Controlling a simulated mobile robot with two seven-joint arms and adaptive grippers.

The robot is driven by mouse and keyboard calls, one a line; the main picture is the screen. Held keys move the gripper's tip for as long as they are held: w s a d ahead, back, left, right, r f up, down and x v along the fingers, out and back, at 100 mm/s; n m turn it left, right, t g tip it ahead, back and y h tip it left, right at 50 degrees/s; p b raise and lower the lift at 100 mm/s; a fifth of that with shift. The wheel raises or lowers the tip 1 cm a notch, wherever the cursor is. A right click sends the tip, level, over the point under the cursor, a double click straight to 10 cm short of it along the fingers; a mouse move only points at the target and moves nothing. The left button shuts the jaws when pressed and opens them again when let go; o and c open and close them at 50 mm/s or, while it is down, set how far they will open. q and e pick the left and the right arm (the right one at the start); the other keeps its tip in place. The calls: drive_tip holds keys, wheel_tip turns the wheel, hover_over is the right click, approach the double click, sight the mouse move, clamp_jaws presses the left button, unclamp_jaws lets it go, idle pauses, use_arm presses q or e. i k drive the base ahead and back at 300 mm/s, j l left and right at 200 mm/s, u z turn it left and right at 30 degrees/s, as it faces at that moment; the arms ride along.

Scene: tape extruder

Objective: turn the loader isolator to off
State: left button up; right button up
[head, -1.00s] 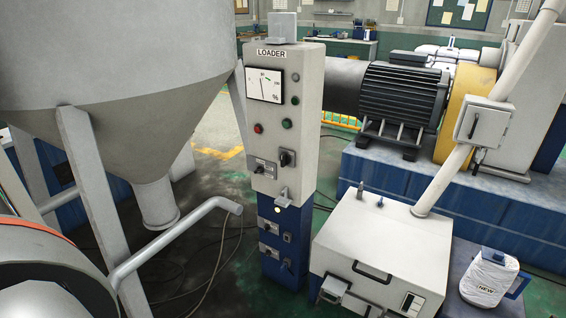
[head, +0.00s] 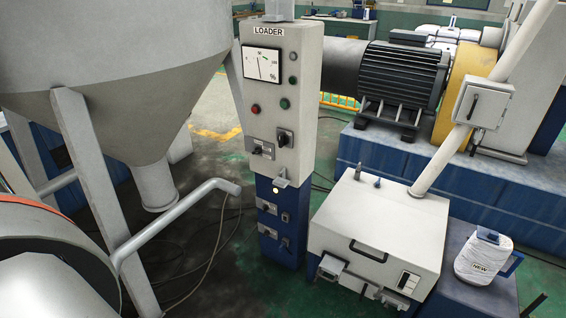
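The loader cabinet (head: 305,75) stands upright left of centre, grey above and blue below, with a "LOADER" label (head: 268,31). A black rotary switch (head: 285,138) on a grey plate sits at the lower right of its grey face. A second dark switch (head: 262,150) on a pale plate is to its left. I cannot tell which switch is the isolator or read their markings. Above them are a percent gauge (head: 262,65), a red button (head: 254,108) and a green button (head: 284,103). Neither of my grippers is in view.
A large grey hopper (head: 130,70) on legs and a bent pipe (head: 175,225) stand left of the cabinet. A white box (head: 385,222) with a black handle is at its right. A black motor (head: 400,85) is behind. Cables lie on the green floor.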

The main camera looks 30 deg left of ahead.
sight(283, 139)
drive_tip(key=i+j, duration=0.15)
drive_tip(key=j, duration=0.25)
drive_tip(key=i+j, duration=0.1)
drive_tip(key=j, duration=0.35)
drive_tip(key=i+j, duration=0.15)
drive_tip(key=j, duration=0.25)
drive_tip(key=i+j, duration=0.1)
drive_tip(key=j, duration=0.3)
drive_tip(key=i+j, duration=0.15)
drive_tip(key=j, duration=0.3)
drive_tip(key=i+j, duration=0.1)
drive_tip(key=j, duration=0.3)
drive_tip(key=i+l+z, duration=0.15)
drive_tip(key=k+l, duration=0.05)
drive_tip(key=l, duration=0.05)
